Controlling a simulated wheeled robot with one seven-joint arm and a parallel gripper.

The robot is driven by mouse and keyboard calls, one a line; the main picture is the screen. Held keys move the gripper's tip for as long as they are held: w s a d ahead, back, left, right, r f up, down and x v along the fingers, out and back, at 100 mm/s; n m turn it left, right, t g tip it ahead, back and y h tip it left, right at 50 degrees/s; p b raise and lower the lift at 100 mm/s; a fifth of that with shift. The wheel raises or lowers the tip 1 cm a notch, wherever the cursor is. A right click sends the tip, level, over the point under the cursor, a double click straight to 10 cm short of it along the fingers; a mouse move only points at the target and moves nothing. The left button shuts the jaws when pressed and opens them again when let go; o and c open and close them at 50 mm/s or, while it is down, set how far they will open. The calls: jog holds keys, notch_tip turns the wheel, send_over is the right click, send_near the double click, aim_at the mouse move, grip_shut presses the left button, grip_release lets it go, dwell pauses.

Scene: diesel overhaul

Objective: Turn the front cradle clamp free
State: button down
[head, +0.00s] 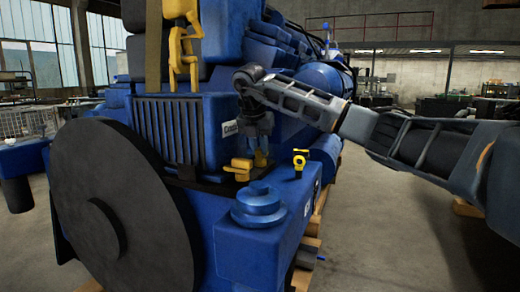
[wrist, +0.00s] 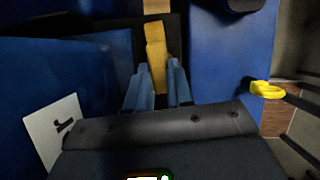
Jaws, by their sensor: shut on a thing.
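The front cradle clamp appears to be the yellow piece (head: 240,169) low on the near side of the blue engine in the head view. In the wrist view, its yellow bar (wrist: 155,55) stands between my two fingers. My gripper (head: 260,158) reaches down to it from above, and in the wrist view my gripper (wrist: 158,85) is shut on it. The fingertips and the clamp's lower part are partly hidden.
A blue block with a round stepped boss (head: 259,205) stands just in front. A small yellow valve-like piece (head: 300,160) is to the right. A large dark disc (head: 100,215) fills the left front. Open floor (head: 395,245) lies to the right.

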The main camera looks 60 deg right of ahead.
jog(key=shift+w+m, duration=0.1)
jog(key=shift+m, duration=0.5)
jog(key=c, duration=1)
grip_release()
jog(key=v, duration=0.7)
jog(key=shift+r, duration=0.4)
jog(key=shift+w+a+r, duration=0.1)
jog(key=shift+w+a, duration=0.05)
